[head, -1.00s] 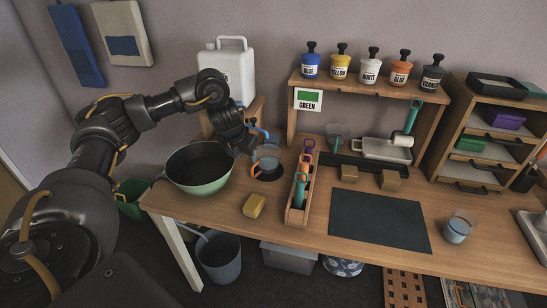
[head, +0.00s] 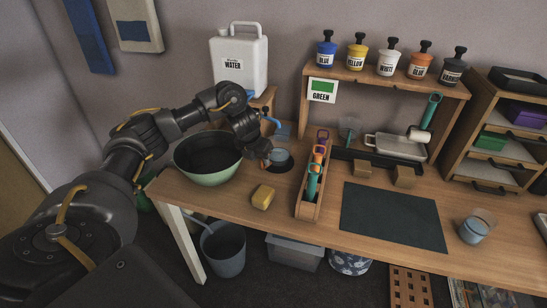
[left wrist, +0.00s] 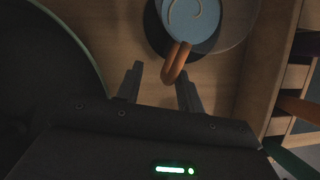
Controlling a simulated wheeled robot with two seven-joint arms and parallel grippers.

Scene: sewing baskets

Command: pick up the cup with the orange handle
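The cup with the orange handle (head: 280,158) stands on a dark round coaster (head: 283,170), right of the green bowl. In the left wrist view the blue-grey cup (left wrist: 190,18) is at the top, and its orange handle (left wrist: 176,62) points down toward my gripper. My left gripper (head: 262,156) is beside the cup on its handle side. In the left wrist view its two fingers (left wrist: 160,75) are apart with nothing held. The handle's end lies at the fingertips, nearer the right finger; I cannot tell whether they touch. My right gripper is not in view.
The green bowl (head: 208,172) is close left of the gripper. A wooden tool holder (head: 305,208) stands right of the cup, and a yellow sponge (head: 263,197) in front. A water jug (head: 240,75) is behind. Another cup (head: 473,230) stands far right, beyond a dark mat (head: 393,215).

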